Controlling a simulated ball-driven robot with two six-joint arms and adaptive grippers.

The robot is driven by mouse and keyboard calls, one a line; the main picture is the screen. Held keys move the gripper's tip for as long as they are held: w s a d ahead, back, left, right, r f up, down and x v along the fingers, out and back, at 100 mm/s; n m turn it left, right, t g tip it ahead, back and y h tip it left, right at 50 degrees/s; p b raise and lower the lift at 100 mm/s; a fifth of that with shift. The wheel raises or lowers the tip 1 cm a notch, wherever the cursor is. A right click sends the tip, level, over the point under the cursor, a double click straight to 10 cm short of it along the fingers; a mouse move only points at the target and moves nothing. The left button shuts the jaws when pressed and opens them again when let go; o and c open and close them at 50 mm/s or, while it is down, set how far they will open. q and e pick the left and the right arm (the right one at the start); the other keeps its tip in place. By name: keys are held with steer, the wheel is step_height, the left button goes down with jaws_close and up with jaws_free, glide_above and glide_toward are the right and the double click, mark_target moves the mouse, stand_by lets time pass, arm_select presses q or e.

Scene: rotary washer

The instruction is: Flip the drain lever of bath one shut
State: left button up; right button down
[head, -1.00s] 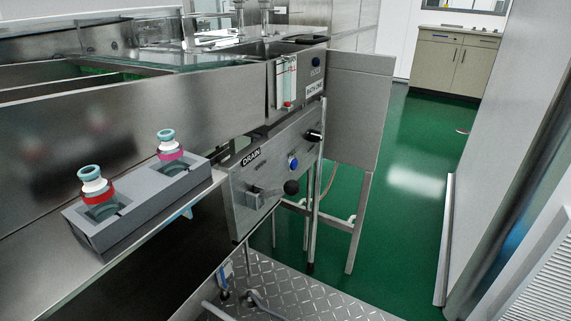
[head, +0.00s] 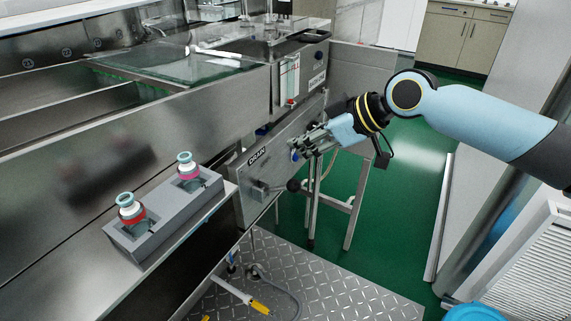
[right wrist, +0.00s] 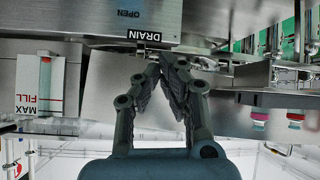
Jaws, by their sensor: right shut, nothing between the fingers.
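The drain panel (head: 250,176) is a metal plate with a DRAIN label on the front of the washer. A black ball knob (head: 294,186), which looks like the drain lever's end, stands out from it beside a small metal block. My right gripper (head: 296,147) is shut and empty, in front of the panel's right part, above and just right of the knob in the picture. It hides part of the panel. In the right wrist view, my closed fingers (right wrist: 170,60) point at the metal front just below the DRAIN label (right wrist: 143,35). Contact cannot be told. My left gripper is out of view.
A grey holder (head: 153,240) with two capped bottles, red-banded (head: 131,210) and pink-banded (head: 187,167), sits on the ledge left of the panel. A metal side stand (head: 352,200) is behind my gripper. Green floor is open to the right.

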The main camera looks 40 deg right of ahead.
steer(key=shift+f, duration=0.1)
glide_above(286, 185)
steer(key=w+a, duration=0.2)
steer(key=w, duration=0.1)
step_height(286, 185, down, 6)
steer(key=shift+s+d+f, duration=0.75)
steer(key=shift+d+f, duration=0.2)
steer(key=shift+d, duration=0.05)
steer(key=shift+s+d+f+p, duration=0.2)
steer(key=shift+s+d+p, duration=0.05)
steer(key=shift+s+p, duration=0.1)
steer(key=shift+f, duration=0.1)
